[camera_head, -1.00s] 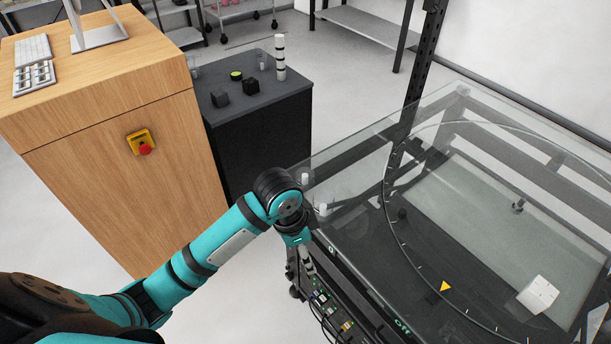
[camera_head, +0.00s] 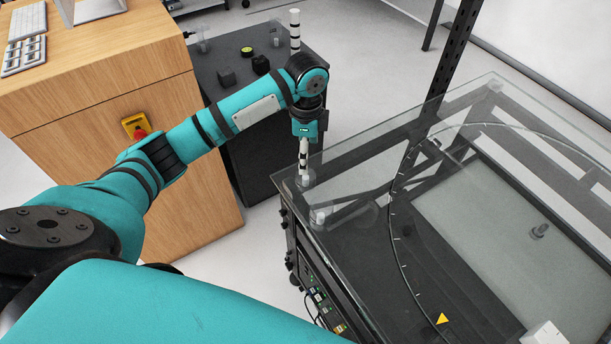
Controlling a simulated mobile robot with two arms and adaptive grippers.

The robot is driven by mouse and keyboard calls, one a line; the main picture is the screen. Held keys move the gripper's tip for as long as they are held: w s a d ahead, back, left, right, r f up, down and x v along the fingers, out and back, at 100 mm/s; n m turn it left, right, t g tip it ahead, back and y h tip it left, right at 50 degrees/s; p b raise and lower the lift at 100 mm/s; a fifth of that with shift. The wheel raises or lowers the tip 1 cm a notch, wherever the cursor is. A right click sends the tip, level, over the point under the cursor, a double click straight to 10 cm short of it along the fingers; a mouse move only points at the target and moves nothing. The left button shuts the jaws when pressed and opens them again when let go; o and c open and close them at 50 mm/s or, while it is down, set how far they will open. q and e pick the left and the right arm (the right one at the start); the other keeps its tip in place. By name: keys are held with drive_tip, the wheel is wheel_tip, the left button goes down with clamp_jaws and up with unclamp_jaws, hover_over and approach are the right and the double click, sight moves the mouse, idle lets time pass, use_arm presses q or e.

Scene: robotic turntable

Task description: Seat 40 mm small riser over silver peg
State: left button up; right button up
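My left gripper (camera_head: 306,132) is above the near left corner of the glass table. A narrow black-and-white piece (camera_head: 304,155) extends down from it; I cannot tell whether it is the fingers or something held. Its lower end overlaps a small pale cylinder (camera_head: 306,180) at the corner; contact is unclear. A second pale cylinder (camera_head: 318,215) stands nearer. Either could be the small riser; I cannot tell. A short grey peg (camera_head: 539,231), possibly the silver peg, stands on the pale panel area at the right, well away from the gripper. My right gripper is out of view.
The glass table (camera_head: 345,158) has a round ring, a yellow triangle (camera_head: 442,319) and a white block (camera_head: 541,335). A dark cabinet (camera_head: 222,60) bears dark blocks and a striped pole (camera_head: 295,30). A wooden desk (camera_head: 90,90) with a red button (camera_head: 138,132) stands left.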

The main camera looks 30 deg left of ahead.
sight(306, 180)
use_arm(q)
drive_tip(key=f, duration=0.3)
drive_tip(key=shift+w+f+p, duration=0.25)
drive_tip(key=shift+f+p, duration=0.05)
drive_tip(key=shift+f, duration=1)
drive_tip(key=f, duration=0.1)
drive_tip(key=f+p, duration=0.1)
drive_tip(key=f, duration=0.1)
drive_tip(key=f+p, duration=0.1)
drive_tip(key=shift+a+f, duration=0.25)
drive_tip(key=shift+f, duration=0.3)
drive_tip(key=shift+c, duration=0.3)
drive_tip(key=c, duration=1.1)
drive_tip(key=shift+c, duration=0.8)
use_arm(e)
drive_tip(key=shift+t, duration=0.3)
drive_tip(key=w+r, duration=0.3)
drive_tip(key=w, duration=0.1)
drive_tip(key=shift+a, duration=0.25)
use_arm(q)
drive_tip(key=shift+w+r, duration=0.1)
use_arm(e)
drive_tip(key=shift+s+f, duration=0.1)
